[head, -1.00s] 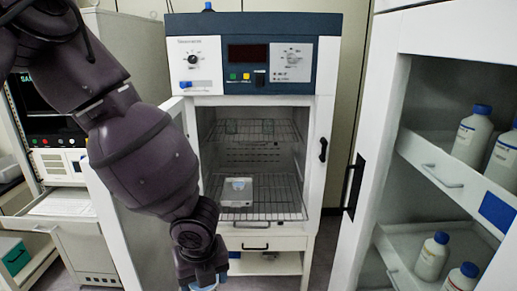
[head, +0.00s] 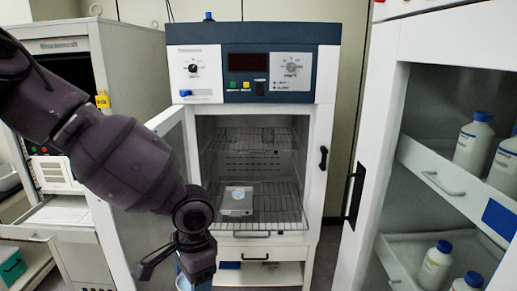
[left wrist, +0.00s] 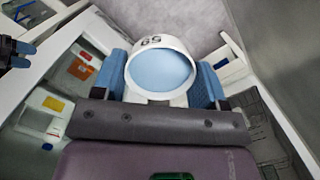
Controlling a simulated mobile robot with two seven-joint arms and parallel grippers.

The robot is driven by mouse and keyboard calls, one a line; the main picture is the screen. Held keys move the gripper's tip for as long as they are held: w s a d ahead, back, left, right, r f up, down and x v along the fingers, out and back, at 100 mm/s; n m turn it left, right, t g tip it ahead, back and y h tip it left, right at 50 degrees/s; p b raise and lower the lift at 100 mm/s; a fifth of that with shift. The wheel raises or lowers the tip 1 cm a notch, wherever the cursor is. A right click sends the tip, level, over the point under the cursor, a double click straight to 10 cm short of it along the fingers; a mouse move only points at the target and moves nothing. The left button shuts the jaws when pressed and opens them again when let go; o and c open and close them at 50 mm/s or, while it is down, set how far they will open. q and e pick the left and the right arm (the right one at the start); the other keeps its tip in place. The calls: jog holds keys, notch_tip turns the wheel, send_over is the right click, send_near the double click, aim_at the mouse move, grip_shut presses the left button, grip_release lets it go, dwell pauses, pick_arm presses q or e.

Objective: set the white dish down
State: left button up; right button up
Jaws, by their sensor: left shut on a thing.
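In the left wrist view, the white dish (left wrist: 140,88) is a round white cup with a pale blue inside and dark digits on its rim. My left gripper (left wrist: 162,85) is shut on it, one blue pad on each side. In the head view my left gripper (head: 192,281) is at the bottom edge, in front of the dryer and below its wire shelf; the dish is mostly hidden there. A dark gripper-like part (left wrist: 15,52) at the left edge of the wrist view may be my right gripper; its jaws are unclear.
The freeze dryer (head: 252,88) stands open, with a small pale box (head: 237,203) on its wire shelf (head: 270,212). Its open door (head: 150,235) is behind my left arm. An open cabinet (head: 385,160) with several blue-capped bottles is at right.

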pick_arm(q)
jog(key=n, duration=0.1)
jog(key=a+n, duration=0.1)
jog(key=n, duration=0.1)
jog(key=shift+w+f, duration=0.1)
jog(key=shift+f, duration=0.1)
jog(key=n, duration=0.1)
jog(key=a+n, duration=0.1)
jog(key=n, duration=0.1)
jog(key=shift+a+f+n+g+h+b, duration=0.2)
jog(key=shift+f+n+g+h+b, duration=0.1)
jog(key=shift+b, duration=0.05)
pick_arm(e)
jog(key=shift+w+f+b, duration=0.45)
jog(key=shift+f+b, duration=0.2)
jog(key=shift+b, duration=0.05)
jog(key=shift+c, duration=1.4)
pick_arm(q)
jog(key=a+f+n, duration=0.3)
jog(key=a+f, duration=0.1)
jog(key=a, duration=0.1)
jog(key=shift+s+f, duration=0.3)
jog(key=shift+s, duration=0.15)
pick_arm(e)
jog(key=shift+s, duration=0.15)
jog(key=shift+c, duration=0.2)
